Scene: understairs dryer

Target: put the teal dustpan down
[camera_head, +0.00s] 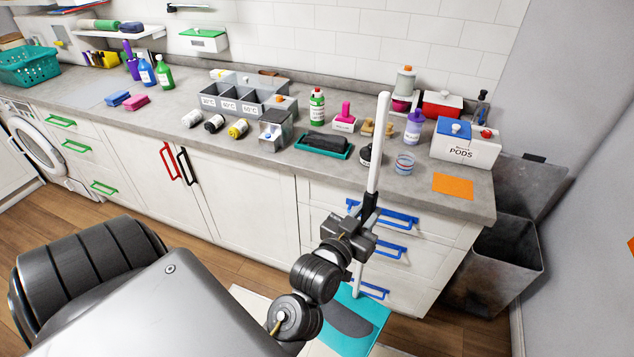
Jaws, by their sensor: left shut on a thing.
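The teal dustpan (372,309) is low in front of the drawers, at the bottom of the head view. Its long white handle (379,145) stands nearly upright, leaning slightly right at the top, and rises above the countertop's level in the picture. A dark grey patch shows on the pan. My left gripper (367,212) is shut on the white handle, partway along it. My left arm hides the pan's left side. I cannot tell whether the pan touches the floor. My right gripper is not in view.
The grey countertop (300,172) holds bottles, a divided bin (242,101), a teal tray (307,147) and a pods box (465,150). Drawers with blue handles (391,246) are close behind the dustpan. A pale mat (247,300) lies on the wood floor. Dark bins (497,267) stand right.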

